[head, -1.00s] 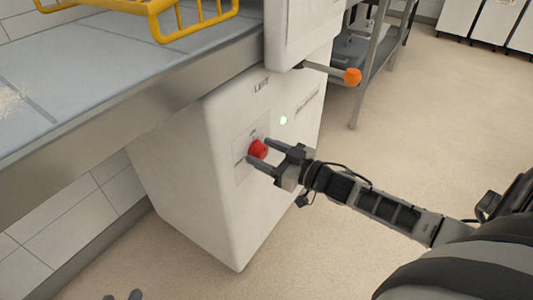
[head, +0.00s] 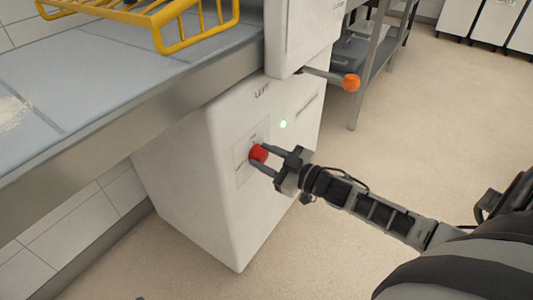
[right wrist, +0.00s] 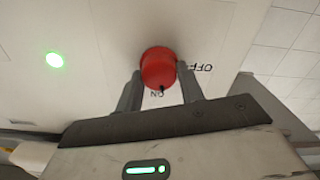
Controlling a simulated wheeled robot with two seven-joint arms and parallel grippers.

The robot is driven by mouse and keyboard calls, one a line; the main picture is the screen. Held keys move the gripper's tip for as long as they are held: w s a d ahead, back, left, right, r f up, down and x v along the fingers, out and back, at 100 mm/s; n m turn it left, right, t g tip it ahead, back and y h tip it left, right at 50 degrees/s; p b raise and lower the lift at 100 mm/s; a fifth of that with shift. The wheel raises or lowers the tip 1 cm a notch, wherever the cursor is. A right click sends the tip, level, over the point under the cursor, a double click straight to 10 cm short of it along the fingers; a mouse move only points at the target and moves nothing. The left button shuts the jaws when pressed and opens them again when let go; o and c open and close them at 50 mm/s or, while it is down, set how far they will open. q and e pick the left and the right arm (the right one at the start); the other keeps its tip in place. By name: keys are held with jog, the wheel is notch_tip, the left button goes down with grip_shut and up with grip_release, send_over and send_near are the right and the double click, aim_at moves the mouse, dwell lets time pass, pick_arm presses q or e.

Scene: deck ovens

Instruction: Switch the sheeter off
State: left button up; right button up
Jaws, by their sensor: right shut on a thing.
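The sheeter's red knob (head: 258,153) sits on a label plate on the side of a white cabinet (head: 228,205). My right gripper (head: 261,158) is shut on the knob, one finger on each side. In the right wrist view the knob (right wrist: 158,66) is between the fingers, with the printing ON just below it and OFF to its right. A dark mark on the knob's edge is near ON. A green light (head: 283,124) glows on the cabinet, and also in the right wrist view (right wrist: 54,60). Only a small grey tip, probably my left gripper, shows at the bottom edge.
A lever with an orange ball (head: 351,83) sticks out above and right of the knob. A grey-topped bench (head: 90,130) with a yellow wire rack (head: 200,35) is at the left. A metal shelf stands behind. The floor at the right is clear.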

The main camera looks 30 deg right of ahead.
jog(key=n+p, duration=0.1)
jog(key=n, duration=0.3)
jog(key=shift+a+n, duration=0.1)
jog(key=shift+n, duration=0.2)
jog(key=n, duration=0.4)
jog(key=shift+f+n, duration=0.1)
jog(key=shift+n, duration=0.2)
jog(key=n, duration=0.2)
jog(key=shift+s+f+n, duration=0.1)
jog(key=shift+n, duration=1.1)
pick_arm(q)
jog(key=shift+s+a+f+g, duration=0.2)
jog(key=shift+f+g, duration=0.2)
jog(key=shift+f, duration=0.2)
pick_arm(e)
jog(key=shift+n, duration=0.6)
jog(key=o, duration=1)
pick_arm(q)
jog(key=shift+w+r, duration=0.2)
